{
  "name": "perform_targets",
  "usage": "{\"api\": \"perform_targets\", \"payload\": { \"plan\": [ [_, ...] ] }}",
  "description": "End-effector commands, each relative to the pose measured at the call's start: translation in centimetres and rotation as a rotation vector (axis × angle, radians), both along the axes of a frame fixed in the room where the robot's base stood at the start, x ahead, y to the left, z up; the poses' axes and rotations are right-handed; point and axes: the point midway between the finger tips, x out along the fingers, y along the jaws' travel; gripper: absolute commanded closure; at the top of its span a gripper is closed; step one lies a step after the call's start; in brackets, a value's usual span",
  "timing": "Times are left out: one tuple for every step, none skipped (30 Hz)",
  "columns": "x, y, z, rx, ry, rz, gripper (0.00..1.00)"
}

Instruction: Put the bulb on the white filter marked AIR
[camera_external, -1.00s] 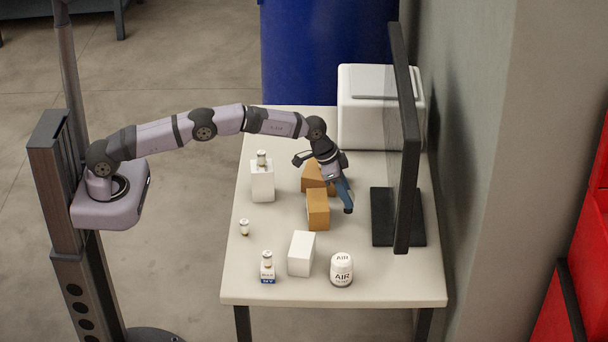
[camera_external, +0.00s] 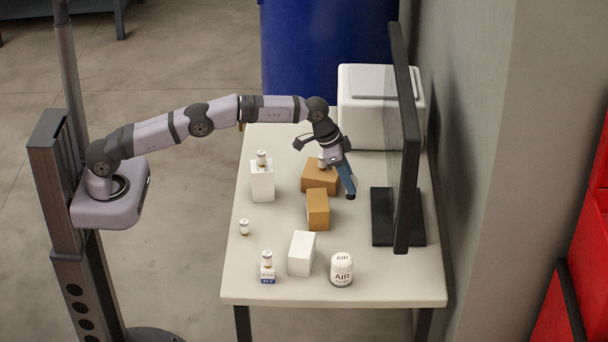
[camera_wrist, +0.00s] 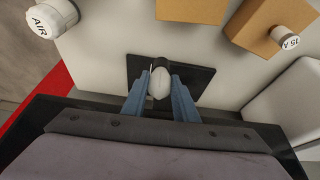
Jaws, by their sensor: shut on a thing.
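My gripper (camera_external: 351,186) has blue fingers and hangs tilted beside the rear brown box, left of the monitor. In the wrist view my gripper (camera_wrist: 160,88) is shut on the bulb (camera_wrist: 160,84), a pale rounded thing with a dark end. The bulb is held clear of the table; in the external view the fingers mostly hide it. The white filter marked AIR (camera_external: 341,271) stands upright at the table's front right, with a bare white top. It also shows at the upper left of the wrist view (camera_wrist: 50,18), well apart from the bulb.
A monitor (camera_external: 402,140) stands along the right side. Two brown boxes (camera_external: 318,210) (camera_external: 319,176) are mid-table, the rear one bearing a small cylinder (camera_wrist: 290,40). A white block (camera_external: 301,254) stands close left of the filter. More small cylinders (camera_external: 244,227) are at left.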

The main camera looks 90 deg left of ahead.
Motion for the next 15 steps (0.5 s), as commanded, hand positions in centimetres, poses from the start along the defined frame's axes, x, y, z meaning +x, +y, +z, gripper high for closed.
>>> {"api": "perform_targets", "payload": {
  "plan": [
    [0.1, -1.8, 1.1, 0.0, 0.001, -0.009, 0.95],
    [0.2, -2.7, 1.4, 0.002, 0.001, -0.009, 0.95],
    [0.2, -4.2, 2.0, 0.001, 0.001, -0.01, 0.95],
    [0.2, -5.3, 2.4, 0.0, 0.002, -0.012, 0.95],
    [0.2, -6.5, 2.8, 0.001, 0.003, -0.013, 0.95],
    [0.1, -8.0, 3.4, 0.001, 0.004, -0.014, 0.95],
    [0.1, -9.2, 3.8, 0.001, 0.004, -0.014, 0.95],
    [0.0, -10.4, 4.2, 0.001, 0.004, -0.015, 0.95],
    [-0.2, -11.9, 4.7, 0.002, 0.003, -0.016, 0.95],
    [-0.3, -13.0, 5.1, 0.002, 0.003, -0.018, 0.95],
    [-0.5, -14.1, 5.5, 0.001, 0.003, -0.017, 0.95],
    [-0.7, -15.4, 5.9, 0.001, 0.003, -0.018, 0.95],
    [-0.9, -16.4, 6.2, 0.002, 0.003, -0.02, 0.95],
    [-1.0, -17.2, 6.5, 0.001, 0.001, -0.019, 0.95],
    [-1.3, -18.3, 6.8, 0.001, 0.0, -0.021, 0.95]
  ]
}}
